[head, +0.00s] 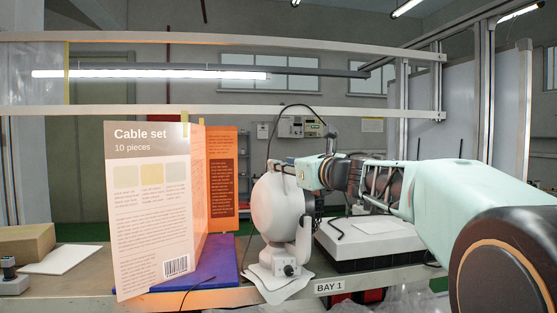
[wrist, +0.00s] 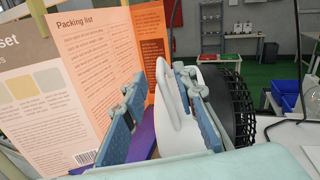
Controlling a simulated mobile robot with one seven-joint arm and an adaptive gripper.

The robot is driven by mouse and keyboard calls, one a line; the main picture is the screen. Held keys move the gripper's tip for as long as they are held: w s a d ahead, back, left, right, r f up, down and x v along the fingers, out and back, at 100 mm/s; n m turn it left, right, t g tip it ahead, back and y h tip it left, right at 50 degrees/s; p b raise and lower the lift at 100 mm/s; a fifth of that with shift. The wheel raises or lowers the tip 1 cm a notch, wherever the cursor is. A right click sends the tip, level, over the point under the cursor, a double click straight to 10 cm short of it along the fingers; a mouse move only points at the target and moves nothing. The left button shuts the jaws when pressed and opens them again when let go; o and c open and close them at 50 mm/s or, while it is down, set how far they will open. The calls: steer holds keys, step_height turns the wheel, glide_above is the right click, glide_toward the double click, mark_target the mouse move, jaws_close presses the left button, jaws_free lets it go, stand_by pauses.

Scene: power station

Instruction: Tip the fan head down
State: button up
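The white fan stands on the bench in the head view, with its rounded head (head: 281,207) upright above a stand with a knob (head: 287,268). My gripper (head: 283,168) is at the top of the fan head. In the wrist view, a white slotted part of the fan head (wrist: 174,125) lies between the two fingers of my gripper (wrist: 160,85). The left finger is apart from it, with a gap showing. The right finger is close beside it; I cannot tell whether they touch. The dark fan grille (wrist: 238,108) is right of the right finger.
A white-topped dark case (head: 375,240) is to the right, under my arm. A brown box (head: 25,243) sits at far left. A metal rail (head: 80,111) crosses behind.

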steer(key=shift+p+x, duration=0.5)
steer(key=shift+x, duration=1.8)
jaws_close()
